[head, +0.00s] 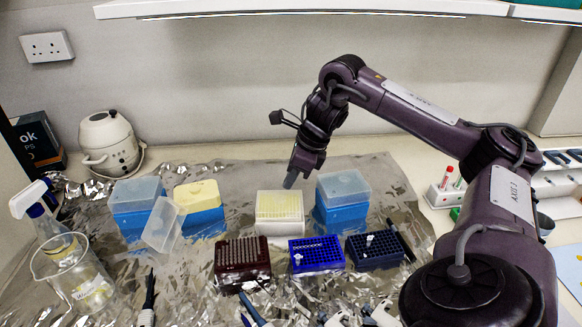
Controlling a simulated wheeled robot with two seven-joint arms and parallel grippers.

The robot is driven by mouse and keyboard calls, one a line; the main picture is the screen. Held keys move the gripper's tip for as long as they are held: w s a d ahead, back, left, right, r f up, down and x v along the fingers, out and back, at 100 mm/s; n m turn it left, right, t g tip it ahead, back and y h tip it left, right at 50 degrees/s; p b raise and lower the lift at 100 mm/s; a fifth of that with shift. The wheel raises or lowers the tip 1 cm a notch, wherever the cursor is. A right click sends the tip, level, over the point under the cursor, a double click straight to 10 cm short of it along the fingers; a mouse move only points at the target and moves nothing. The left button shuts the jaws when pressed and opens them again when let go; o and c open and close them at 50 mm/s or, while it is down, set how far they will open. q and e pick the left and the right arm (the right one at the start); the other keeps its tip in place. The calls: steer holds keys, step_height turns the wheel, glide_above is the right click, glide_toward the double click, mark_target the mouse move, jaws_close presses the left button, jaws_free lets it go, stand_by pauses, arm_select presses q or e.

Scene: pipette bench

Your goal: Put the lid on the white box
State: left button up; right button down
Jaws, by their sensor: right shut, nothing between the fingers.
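The white box (280,231) stands open on the foil, its pale yellow tip rack (279,206) uncovered. A loose translucent lid (162,226) leans tilted to the left, in front of the blue boxes. My right gripper (291,181) is shut and empty, pointing down just above the back right part of the white box; I cannot tell if it touches the box. My left gripper is not in view.
A lidded blue box (341,216) stands close right of the white box, another lidded blue box (135,220) at left. An open blue box (206,222) with a yellow top stands between. A maroon rack (242,260) and blue racks (316,256) stand in front. A glass beaker (72,280) is front left.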

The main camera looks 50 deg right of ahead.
stand_by(0.3)
steer(key=s+d+m, duration=0.1)
steer(key=s+d, duration=0.1)
steer(key=d, duration=0.1)
steer(key=s+d+m+h, duration=0.1)
steer(key=s+d, duration=0.1)
steer(key=d, duration=0.1)
steer(key=s+d+m, duration=0.1)
steer(key=d, duration=0.3)
steer(key=shift+s+r+g, duration=0.3)
steer(key=shift+s, duration=0.1)
steer(key=shift+d+r+h, duration=0.6)
steer(key=shift+d+r, duration=0.15)
steer(key=shift+r, duration=0.25)
steer(key=w+r, duration=0.2)
steer(key=n+g, duration=0.3)
glide_above(279, 197)
step_height(279, 197, down, 4)
steer(key=shift+f, duration=0.4)
steer(key=shift+f+b, duration=1.6)
steer(key=shift+b, duration=0.1)
